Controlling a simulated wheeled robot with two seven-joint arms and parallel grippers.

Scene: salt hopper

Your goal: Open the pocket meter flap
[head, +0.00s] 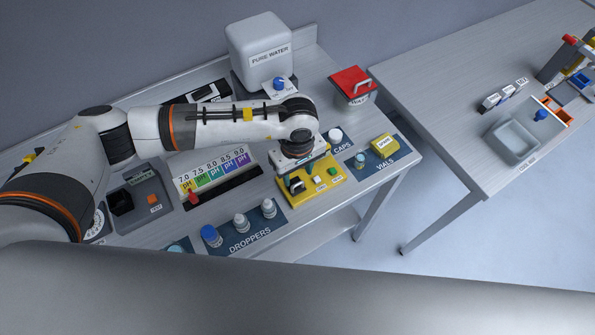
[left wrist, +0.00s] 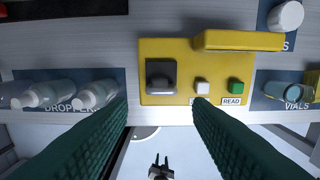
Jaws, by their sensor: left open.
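The yellow pocket meter (head: 318,182) lies on the bench between the droppers and the vials. In the left wrist view its yellow body (left wrist: 180,48) carries a dark square piece (left wrist: 161,75) at left, a white button (left wrist: 202,87), a green READ button (left wrist: 236,86) and a raised yellow bar (left wrist: 240,40) along the far side. I cannot tell for sure which part is the flap or whether it is closed. My left gripper (head: 300,158) is over the meter; in its wrist view the dark green fingers (left wrist: 160,108) are apart, nothing between them.
Droppers (head: 240,222) stand left of the meter. Vials (head: 362,158) and a yellow block (head: 384,143) lie right; a white cap (head: 335,135) is behind. A small two-pronged shape (left wrist: 160,168) beyond the bench's front edge may be my right gripper. A second table stands right.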

